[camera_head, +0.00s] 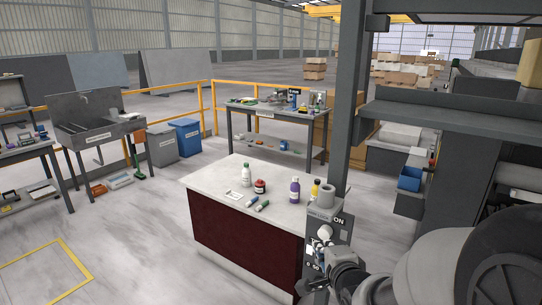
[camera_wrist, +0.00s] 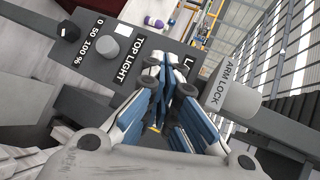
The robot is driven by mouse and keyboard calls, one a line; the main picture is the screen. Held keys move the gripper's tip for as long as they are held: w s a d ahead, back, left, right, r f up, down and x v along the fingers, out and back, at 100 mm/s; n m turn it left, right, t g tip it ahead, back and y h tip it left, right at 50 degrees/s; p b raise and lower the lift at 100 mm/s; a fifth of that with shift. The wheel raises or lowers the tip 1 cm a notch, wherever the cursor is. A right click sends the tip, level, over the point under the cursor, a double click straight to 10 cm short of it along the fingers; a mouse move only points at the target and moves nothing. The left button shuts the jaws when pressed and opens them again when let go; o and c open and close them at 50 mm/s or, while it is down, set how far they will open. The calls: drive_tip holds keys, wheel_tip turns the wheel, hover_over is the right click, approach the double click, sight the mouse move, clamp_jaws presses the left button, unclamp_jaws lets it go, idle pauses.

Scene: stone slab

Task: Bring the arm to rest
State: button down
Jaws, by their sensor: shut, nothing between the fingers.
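My arm comes in from the lower right of the head view. My gripper (camera_head: 322,252) is in front of a dark control panel (camera_head: 342,238) with ON labels, at the right end of the stone-topped counter. In the wrist view my gripper (camera_wrist: 163,72) has its blue-and-white fingers together, with nothing between them. Their tips lie over the panel (camera_wrist: 135,68), close to the lettering; whether they touch it I cannot tell. A grey knob (camera_wrist: 112,47) sits beside the words TOP LIGHT, and a grey cylinder marked ARM LOCK (camera_wrist: 236,98) is right of the fingers.
The counter (camera_head: 212,180) bears a white bottle (camera_head: 246,176), a dark red jar (camera_head: 260,187), a purple bottle (camera_head: 294,190) and smaller items. A grey post (camera_head: 347,110) and a shelf (camera_head: 450,115) stand close to my arm. Open floor (camera_head: 120,225) lies left of the counter.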

drive_tip(key=s+r+n+g, duration=0.2)
drive_tip(key=s+n+g, duration=0.7)
drive_tip(key=s+n, duration=0.8)
drive_tip(key=s, duration=1.3)
drive_tip(key=shift+s+a+r+h, duration=0.3)
drive_tip(key=shift+s+r+h, duration=0.05)
drive_tip(key=shift+r+h, duration=0.05)
idle(3.4)
